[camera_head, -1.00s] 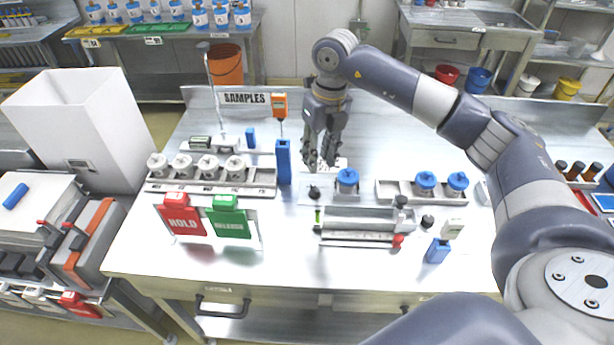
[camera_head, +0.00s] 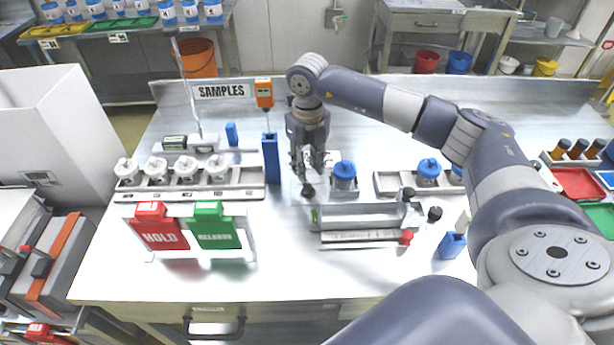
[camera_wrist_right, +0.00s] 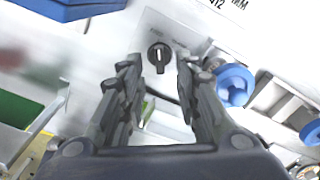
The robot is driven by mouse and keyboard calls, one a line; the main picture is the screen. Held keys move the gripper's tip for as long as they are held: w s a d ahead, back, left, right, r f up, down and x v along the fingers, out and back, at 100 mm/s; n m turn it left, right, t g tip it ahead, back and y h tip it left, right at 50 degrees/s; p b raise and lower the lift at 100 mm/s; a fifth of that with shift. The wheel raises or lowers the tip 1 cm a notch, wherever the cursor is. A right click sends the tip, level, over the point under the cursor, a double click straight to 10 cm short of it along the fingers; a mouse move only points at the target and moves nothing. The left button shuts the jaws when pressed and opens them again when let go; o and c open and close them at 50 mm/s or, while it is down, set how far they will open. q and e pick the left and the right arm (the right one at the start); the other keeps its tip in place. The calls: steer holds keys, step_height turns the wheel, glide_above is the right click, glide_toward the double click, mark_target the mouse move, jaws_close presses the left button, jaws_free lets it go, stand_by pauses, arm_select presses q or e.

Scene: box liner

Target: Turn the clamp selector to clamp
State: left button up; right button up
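The clamp selector is a small black knob with a white mark (camera_wrist_right: 159,57), mounted on a pale plate. In the head view the knob (camera_head: 308,190) is just in front of my right gripper's fingertips, left of a blue-capped jar (camera_head: 344,172). My right gripper (camera_head: 307,168) points down over the bench. In the wrist view its two dark fingers (camera_wrist_right: 157,72) are apart, one on each side of the knob, with nothing held. I cannot tell whether they touch the knob. My left gripper is not in view.
A metal trough fixture (camera_head: 360,216) with a red-knobbed bar lies in front of the selector. A tall blue holder (camera_head: 270,158) stands to the left.

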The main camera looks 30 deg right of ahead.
mark_target(307, 183)
steer(key=shift+f+p, duration=0.55)
steer(key=shift+f, duration=2.2)
steer(key=shift+w, duration=0.1)
jaws_close()
